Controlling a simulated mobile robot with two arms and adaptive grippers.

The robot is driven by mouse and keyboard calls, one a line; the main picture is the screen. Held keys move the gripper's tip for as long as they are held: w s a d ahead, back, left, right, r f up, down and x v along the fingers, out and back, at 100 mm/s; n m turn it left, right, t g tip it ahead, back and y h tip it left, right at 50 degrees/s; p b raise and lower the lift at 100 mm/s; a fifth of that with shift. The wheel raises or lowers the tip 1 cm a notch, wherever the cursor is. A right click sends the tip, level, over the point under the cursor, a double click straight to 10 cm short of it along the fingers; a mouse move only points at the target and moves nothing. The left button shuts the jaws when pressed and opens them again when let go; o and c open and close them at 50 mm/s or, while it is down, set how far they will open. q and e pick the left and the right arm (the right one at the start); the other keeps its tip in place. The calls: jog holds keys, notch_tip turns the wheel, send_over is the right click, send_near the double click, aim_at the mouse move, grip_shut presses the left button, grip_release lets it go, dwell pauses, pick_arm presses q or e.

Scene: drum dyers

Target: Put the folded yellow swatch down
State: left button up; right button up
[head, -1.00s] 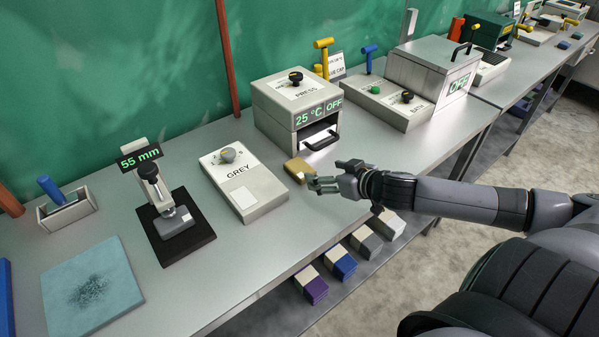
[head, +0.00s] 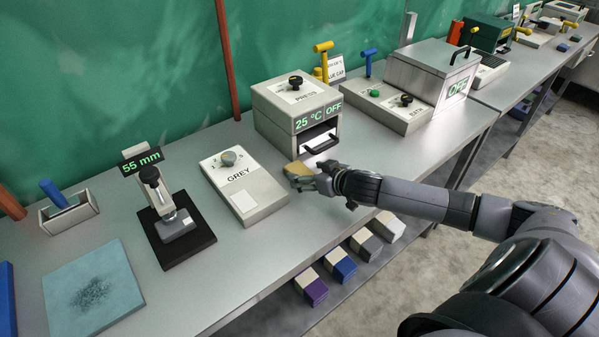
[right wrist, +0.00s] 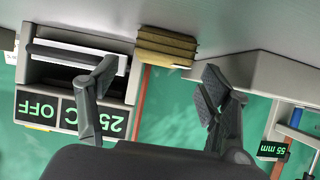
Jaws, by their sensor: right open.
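The folded yellow swatch (head: 297,168) is a small layered tan-yellow block on the grey bench, between the press and the grey box. The right wrist view, which is upside down, shows the swatch (right wrist: 166,45) resting against the bench surface. My right gripper (head: 306,182) is beside the swatch and partly hides it in the head view. In the right wrist view the gripper (right wrist: 158,82) is open, with the swatch beyond and between its spread fingertips and no finger clearly touching it. My left gripper is in neither view.
The press (head: 298,105) reads 25 °C OFF, with its drawer handle near the swatch. The grey box (head: 243,185) stands left. A gauge reading 55 mm (head: 165,210) and a blue pad (head: 92,290) are farther left. Bare bench (head: 235,265) lies in front. Several blocks sit below.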

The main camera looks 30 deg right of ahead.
aim_at(301, 171)
jog(key=shift+x, duration=1.75)
jog(key=shift+s, duration=0.1)
jog(key=shift+c, duration=0.2)
jog(key=c, duration=1.2)
jog(key=shift+r, duration=0.1)
jog(key=shift+c, duration=0.2)
